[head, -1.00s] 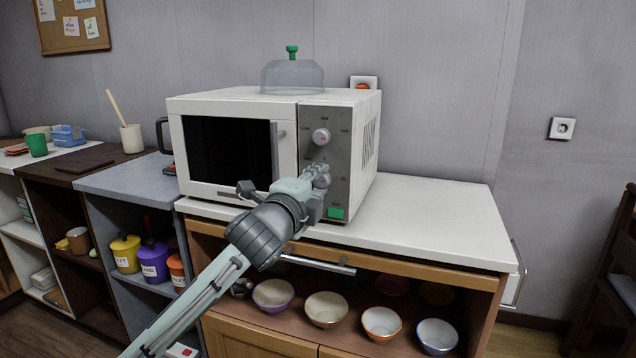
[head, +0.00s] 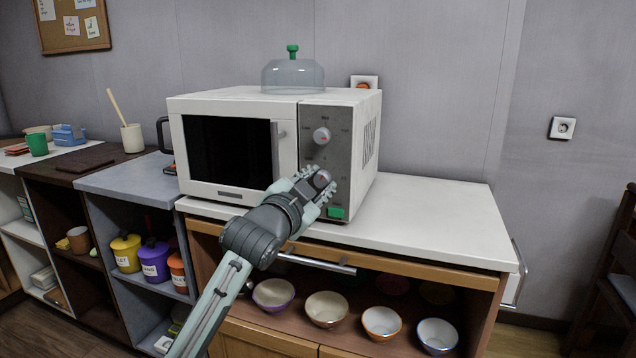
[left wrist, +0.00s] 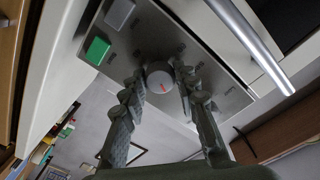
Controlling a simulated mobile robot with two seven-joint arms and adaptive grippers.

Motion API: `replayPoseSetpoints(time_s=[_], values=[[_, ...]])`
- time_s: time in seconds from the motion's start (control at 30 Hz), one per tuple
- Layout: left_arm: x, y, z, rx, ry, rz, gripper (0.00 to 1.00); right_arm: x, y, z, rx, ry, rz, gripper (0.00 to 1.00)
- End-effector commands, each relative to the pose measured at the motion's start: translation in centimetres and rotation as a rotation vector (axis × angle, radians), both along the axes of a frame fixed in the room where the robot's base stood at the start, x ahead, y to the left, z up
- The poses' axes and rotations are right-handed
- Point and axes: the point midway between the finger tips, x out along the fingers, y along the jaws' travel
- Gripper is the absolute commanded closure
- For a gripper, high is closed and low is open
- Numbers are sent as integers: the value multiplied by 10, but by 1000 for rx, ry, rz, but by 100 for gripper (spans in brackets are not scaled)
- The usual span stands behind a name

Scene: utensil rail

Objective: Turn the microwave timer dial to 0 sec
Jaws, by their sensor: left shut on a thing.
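The white microwave (head: 235,108) stands on the counter, its door shut. Its grey control panel (head: 345,160) carries two round dials. The upper dial (head: 321,136) is free. The lower dial, the timer dial (head: 322,179), is between the fingers of my left gripper (head: 320,184), which is shut on it. My right gripper is out of view.
A green button (head: 336,213) sits below the timer dial. The microwave's door handle (head: 278,150) is just left of the panel. A glass dome (head: 292,75) stands on top. The white counter (head: 430,215) is bare to the right, with several bowls below.

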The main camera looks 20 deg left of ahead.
Motion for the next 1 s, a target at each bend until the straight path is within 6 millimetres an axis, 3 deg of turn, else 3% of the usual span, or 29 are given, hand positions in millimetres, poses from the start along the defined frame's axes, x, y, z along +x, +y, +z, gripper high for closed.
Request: replayPoseSetpoints(time_s=[0.5,1.0], values=[[0,-1,-2,-355,16,0,99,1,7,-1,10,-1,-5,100],[0,-1,-2,-431,17,0,99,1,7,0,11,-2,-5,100]])
